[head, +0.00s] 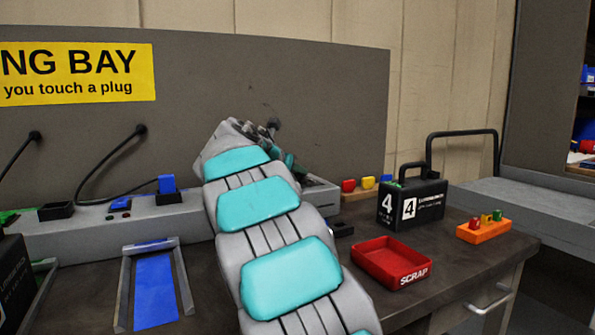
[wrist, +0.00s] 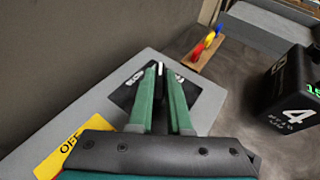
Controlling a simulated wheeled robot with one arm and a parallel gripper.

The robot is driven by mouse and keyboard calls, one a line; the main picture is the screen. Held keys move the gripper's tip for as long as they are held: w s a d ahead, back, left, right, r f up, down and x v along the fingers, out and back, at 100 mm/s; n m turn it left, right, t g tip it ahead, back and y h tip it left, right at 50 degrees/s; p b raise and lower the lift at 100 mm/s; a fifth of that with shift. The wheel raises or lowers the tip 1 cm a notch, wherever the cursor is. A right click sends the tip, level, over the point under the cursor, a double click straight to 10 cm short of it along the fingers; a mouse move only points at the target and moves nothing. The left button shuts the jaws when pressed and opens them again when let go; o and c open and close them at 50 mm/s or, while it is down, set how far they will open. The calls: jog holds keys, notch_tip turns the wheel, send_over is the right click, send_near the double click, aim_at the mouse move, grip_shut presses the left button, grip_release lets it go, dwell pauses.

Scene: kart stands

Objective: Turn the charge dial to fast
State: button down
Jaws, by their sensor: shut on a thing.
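My gripper (wrist: 166,73) has its green fingers close together over a black dial plate (wrist: 123,93) with white marks, on the grey charging console in the wrist view. The fingers are shut on the charge dial's knob; only a small dark and white part shows between the tips. The rest of the knob and most of the plate's lettering are hidden by the fingers, so I cannot read the dial's setting. A yellow "OFF" label (wrist: 60,152) lies at the lower left. In the head view my arm hides the dial and most of my gripper.
A black battery box marked 4 (head: 425,207) stands right of my arm, behind a red SCRAP tray (head: 372,262). Coloured plugs sit in a wooden rack (head: 357,194) and an orange block (head: 484,233). A blue plug (head: 167,184) and a blue-floored bay (head: 155,290) are on the left.

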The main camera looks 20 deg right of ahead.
jog(key=shift+w+m+g+h, duration=0.2)
jog(key=shift+m+g+h, duration=0.6)
jog(key=shift+m+g, duration=0.25)
jog(key=shift+s, duration=0.1)
jog(key=c, duration=0.9)
grip_release()
jog(key=shift+o, duration=0.2)
jog(key=shift+a, duration=0.1)
jog(key=shift+v, duration=3.85)
jog(key=shift+c, duration=0.2)
